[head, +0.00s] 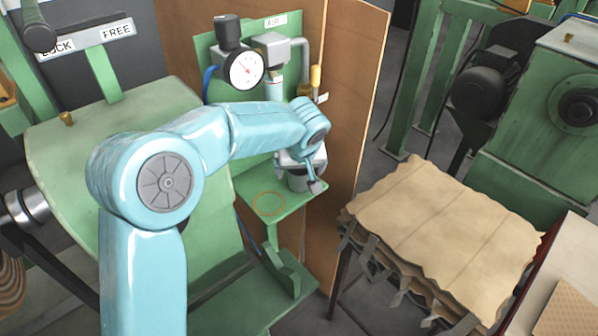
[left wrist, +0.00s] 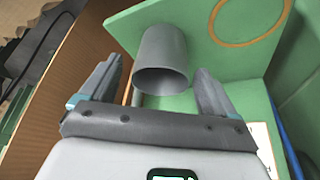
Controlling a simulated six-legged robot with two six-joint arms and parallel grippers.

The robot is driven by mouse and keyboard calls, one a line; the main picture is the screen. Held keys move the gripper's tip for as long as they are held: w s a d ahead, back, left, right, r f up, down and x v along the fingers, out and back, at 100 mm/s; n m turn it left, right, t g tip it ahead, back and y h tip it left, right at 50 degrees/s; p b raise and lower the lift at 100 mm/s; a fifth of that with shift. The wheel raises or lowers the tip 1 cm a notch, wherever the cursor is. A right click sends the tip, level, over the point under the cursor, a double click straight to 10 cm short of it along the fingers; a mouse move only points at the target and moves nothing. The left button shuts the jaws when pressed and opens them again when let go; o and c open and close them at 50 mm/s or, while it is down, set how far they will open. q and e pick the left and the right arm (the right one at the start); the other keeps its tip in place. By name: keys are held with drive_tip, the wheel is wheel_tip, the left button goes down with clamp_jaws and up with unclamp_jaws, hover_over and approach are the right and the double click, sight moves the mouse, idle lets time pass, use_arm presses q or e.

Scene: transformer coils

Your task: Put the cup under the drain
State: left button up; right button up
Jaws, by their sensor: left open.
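A grey cup (head: 298,183) stands on a small green shelf (head: 250,185), to the right of an orange ring mark (head: 269,204). My left gripper (head: 301,170) is at the cup, and part of the cup is hidden behind it. In the left wrist view the cup (left wrist: 162,50) lies in the gap between the two open fingers of the left gripper (left wrist: 155,85), and the ring (left wrist: 250,20) is off to the upper right. The drain cannot be clearly made out; my left arm covers the area under the air unit (head: 274,85). My right gripper is not in view.
A round dial gauge (head: 245,70) and pipes are mounted on a green panel above the shelf. A brown board (head: 345,110) stands close on the right of the shelf. A stack of tan sheets (head: 445,220) is further right.

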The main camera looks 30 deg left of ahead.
use_arm(q)
drive_tip(key=v, duration=0.9)
drive_tip(key=shift+s+d+r, duration=0.15)
drive_tip(key=shift+r, duration=0.15)
